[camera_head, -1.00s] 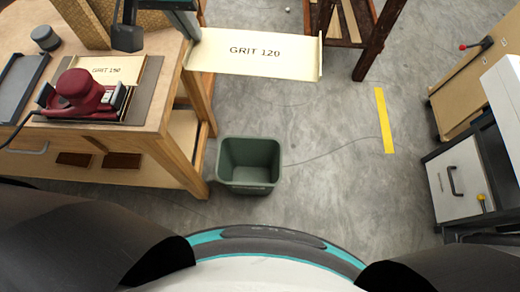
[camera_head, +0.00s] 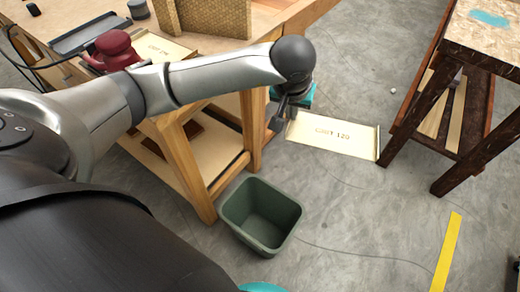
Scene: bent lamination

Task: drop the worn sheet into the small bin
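A cream sheet (camera_head: 333,136) marked GRIT 120, with bent ends, is held out flat above the floor. Its left end is at my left gripper (camera_head: 283,113), which appears shut on it; the arm's wrist partly hides the fingers. The small green bin (camera_head: 262,212) stands on the floor, below and left of the sheet in the picture. Its open top is clear and it looks empty. The sheet is apart from the bin, not over its mouth in this view. My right gripper is not in view.
A wooden workbench (camera_head: 180,127) stands left of the bin, bearing a red sander (camera_head: 112,48) and another lettered sheet (camera_head: 162,47). A dark wooden stand (camera_head: 455,130) is at the right. Open grey floor (camera_head: 340,215) lies right of the bin, with a cable and a yellow strip (camera_head: 446,252).

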